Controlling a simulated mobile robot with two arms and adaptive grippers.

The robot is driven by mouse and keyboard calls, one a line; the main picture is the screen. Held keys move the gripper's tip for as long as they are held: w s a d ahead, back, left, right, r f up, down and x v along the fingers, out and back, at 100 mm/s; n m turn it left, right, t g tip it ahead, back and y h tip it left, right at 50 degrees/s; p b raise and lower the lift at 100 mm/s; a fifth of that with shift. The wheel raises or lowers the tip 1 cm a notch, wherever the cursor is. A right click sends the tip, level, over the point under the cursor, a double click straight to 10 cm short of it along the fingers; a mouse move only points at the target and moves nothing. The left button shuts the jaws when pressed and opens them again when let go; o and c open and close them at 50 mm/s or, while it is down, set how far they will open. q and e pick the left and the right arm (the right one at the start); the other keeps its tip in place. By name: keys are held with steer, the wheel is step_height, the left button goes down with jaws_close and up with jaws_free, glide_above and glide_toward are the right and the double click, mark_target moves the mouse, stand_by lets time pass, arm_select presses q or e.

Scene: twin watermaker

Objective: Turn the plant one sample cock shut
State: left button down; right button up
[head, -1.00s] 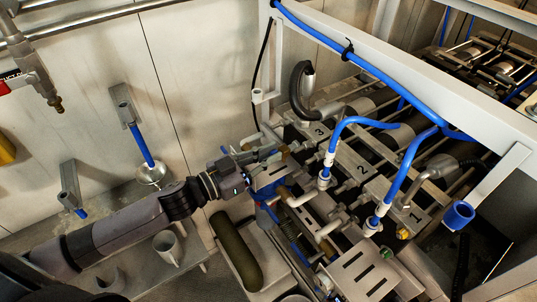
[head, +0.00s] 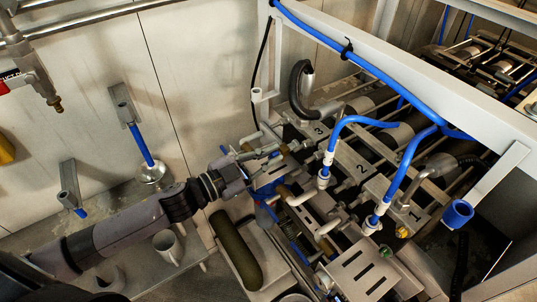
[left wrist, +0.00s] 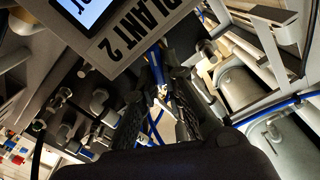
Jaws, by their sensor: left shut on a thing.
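My left gripper (head: 264,154) reaches in from the left to the left side of the pump frame, close to a brass fitting (head: 286,150). It is shut on a small part that its fingers mostly hide, seemingly the sample cock's handle. In the left wrist view the two dark fingers (left wrist: 164,92) point away from the camera, with a bit of blue and pale metal between their tips. The cock's body and its angle cannot be made out. My right gripper is not in view.
A sign reading PLANT 2 (left wrist: 133,28) sits below a screen (left wrist: 86,10), close to the gripper. Blue hoses (head: 408,160) arch over numbered blocks at the right. A red-handled tap (head: 35,75) hangs upper left.

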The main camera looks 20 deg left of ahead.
arm_select(q)
steer(key=m, duration=0.6)
steer(key=shift+s+d+f+b, duration=0.15)
steer(key=shift+d+f+b, duration=0.1)
steer(key=shift+b, duration=0.15)
steer(key=m, duration=0.4)
steer(key=m+b, duration=0.1)
steer(key=m, duration=0.1)
steer(key=shift+f, duration=0.3)
steer(key=shift+m, duration=0.3)
steer(key=c, duration=1.7)
jaws_free()
